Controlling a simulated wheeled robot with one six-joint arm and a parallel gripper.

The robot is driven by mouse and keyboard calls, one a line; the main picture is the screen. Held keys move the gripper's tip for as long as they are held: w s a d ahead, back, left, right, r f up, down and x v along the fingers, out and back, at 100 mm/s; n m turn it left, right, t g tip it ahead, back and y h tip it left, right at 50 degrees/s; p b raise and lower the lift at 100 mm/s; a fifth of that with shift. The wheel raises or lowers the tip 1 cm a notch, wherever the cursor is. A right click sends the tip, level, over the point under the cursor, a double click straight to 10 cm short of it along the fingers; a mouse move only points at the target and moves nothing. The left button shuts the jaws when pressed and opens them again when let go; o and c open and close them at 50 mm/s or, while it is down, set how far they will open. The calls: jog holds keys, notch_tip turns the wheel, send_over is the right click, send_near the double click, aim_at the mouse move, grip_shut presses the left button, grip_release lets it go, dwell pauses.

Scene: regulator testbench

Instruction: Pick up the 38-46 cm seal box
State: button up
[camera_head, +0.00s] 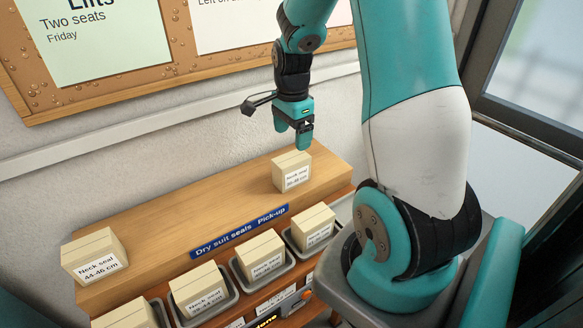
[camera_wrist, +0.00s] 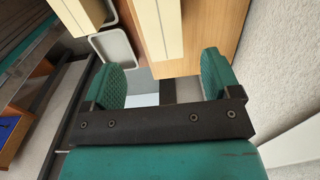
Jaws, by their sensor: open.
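A cream box (camera_head: 292,172) labelled "Neck seal" stands on the right end of the upper wooden shelf. Its size line is small and seems to read 38-46 cm. My gripper (camera_head: 304,135) hangs just above and slightly right of this box in the head view, apart from it. In the wrist view my gripper (camera_wrist: 162,75) has its two green fingers spread with nothing between them. A cream box (camera_wrist: 158,25) shows beyond the fingertips; its label is not visible there.
Another box marked 44-46 cm (camera_head: 95,256) stands at the shelf's left end. Several boxes sit in grey trays on the lower tier, including one at right (camera_head: 312,227). A blue sign (camera_head: 240,231) reads "Dry suit seals Pick-up". The wall stands close behind; the shelf's middle is clear.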

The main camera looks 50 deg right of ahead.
aim_at(292, 158)
notch_tip(292, 158, down, 10)
jog(key=shift+w+p, duration=0.15)
jog(key=shift+p, duration=1.05)
jog(key=shift+c, duration=0.5)
jog(key=c, duration=1)
